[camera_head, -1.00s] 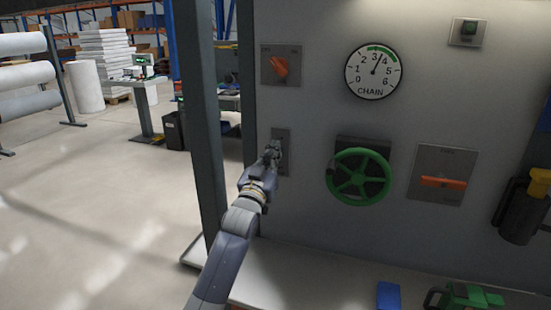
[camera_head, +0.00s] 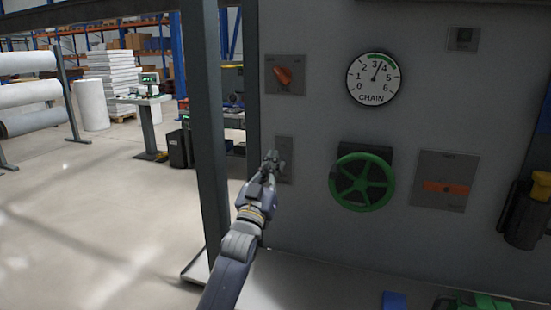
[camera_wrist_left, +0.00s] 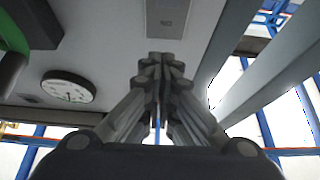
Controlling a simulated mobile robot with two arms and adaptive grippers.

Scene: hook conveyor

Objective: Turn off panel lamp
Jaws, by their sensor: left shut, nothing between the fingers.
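The grey panel (camera_head: 320,120) is dim, with no bright light on its upper part. A small switch plate (camera_head: 286,174) sits low on the panel's left side, partly hidden by my left gripper (camera_head: 272,159). The left gripper is shut and empty, its tips in front of or at this plate; I cannot tell whether they touch. In the left wrist view, the shut fingers (camera_wrist_left: 158,72) point at the panel, and a grey plate (camera_wrist_left: 168,14) shows beyond them. The lamp itself is not in view. My right gripper is not in view.
An orange knob (camera_head: 283,76), the chain gauge (camera_head: 373,78), a green handwheel (camera_head: 361,182) and an orange handle (camera_head: 445,187) are on the panel. A small dark button (camera_head: 463,38) is at upper right. A grey post (camera_head: 206,130) stands left of my arm.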

